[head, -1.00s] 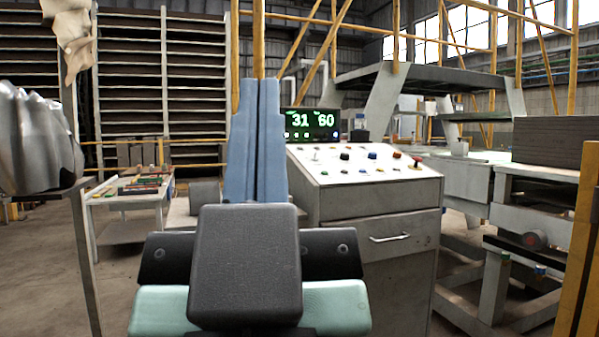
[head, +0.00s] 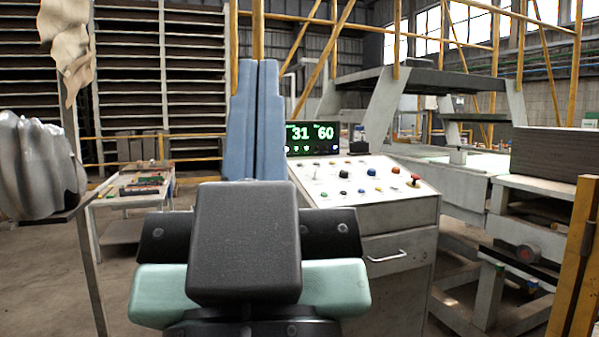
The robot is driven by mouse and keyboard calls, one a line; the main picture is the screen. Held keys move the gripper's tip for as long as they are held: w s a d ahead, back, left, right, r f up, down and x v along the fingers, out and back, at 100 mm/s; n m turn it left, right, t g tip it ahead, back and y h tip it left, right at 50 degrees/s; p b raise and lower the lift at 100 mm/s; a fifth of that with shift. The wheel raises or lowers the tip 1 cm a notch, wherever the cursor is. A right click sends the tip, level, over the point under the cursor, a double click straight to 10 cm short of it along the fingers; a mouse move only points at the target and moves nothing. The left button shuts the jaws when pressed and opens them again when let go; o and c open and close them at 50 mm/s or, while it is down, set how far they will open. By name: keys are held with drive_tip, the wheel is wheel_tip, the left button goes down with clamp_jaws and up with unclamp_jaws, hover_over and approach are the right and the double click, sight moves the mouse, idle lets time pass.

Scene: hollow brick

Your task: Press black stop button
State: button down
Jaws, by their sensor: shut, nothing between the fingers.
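The control console (head: 395,215) stands right of centre in the head view, with a sloped white button panel (head: 325,187) on top. A dark, black-looking button (head: 343,174) sits on the panel's upper middle part, with a blue button (head: 367,171) to its right. Other small red, blue and dark controls are spread around it. A red knob (head: 414,180) stands at the right edge. The labels are too small to read, so I cannot tell which control is the stop button. My gripper is not in view.
A lit display (head: 312,138) reading 31 and 60 stands behind the panel. My own black and teal parts fill the lower middle and cover the console's left side. A low table (head: 130,200) with coloured items stands left.

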wheel_tip(320, 180, up, 18)
drive_tip(key=p, duration=1.5)
drive_tip(key=shift+r+p, duration=0.25)
drive_tip(key=shift+p, duration=0.15)
